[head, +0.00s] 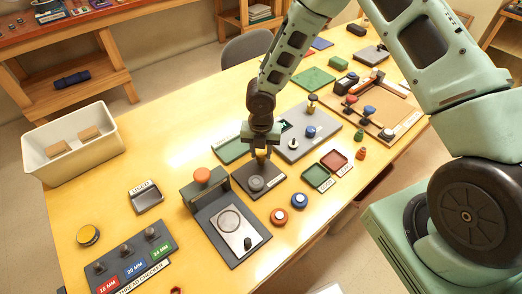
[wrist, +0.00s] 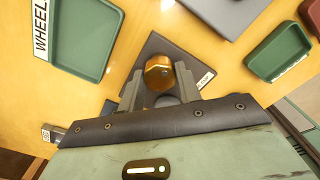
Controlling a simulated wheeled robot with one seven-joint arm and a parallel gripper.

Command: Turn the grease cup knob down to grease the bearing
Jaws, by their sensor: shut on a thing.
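The grease cup knob, a brass faceted cap (wrist: 158,72), sits between my gripper's fingertips in the wrist view. My gripper (head: 262,155) points down over a dark square plate (head: 274,191) and is shut on the knob. In the wrist view, the finger pads (wrist: 159,86) lie on either side of the knob. A dark round bearing housing (head: 257,183) stands on the plate, just in front of the gripper in the head view. The fingers hide most of the knob there. How far down the knob is turned cannot be told.
A dark stand with an orange knob (head: 202,175) is close on the left. A grey board (head: 295,146) with knobs lies behind on the right. Green (head: 316,176) and red (head: 334,160) trays are at right. Orange and blue (head: 300,201) round pieces lie in front. A white bin (head: 103,148) is far left.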

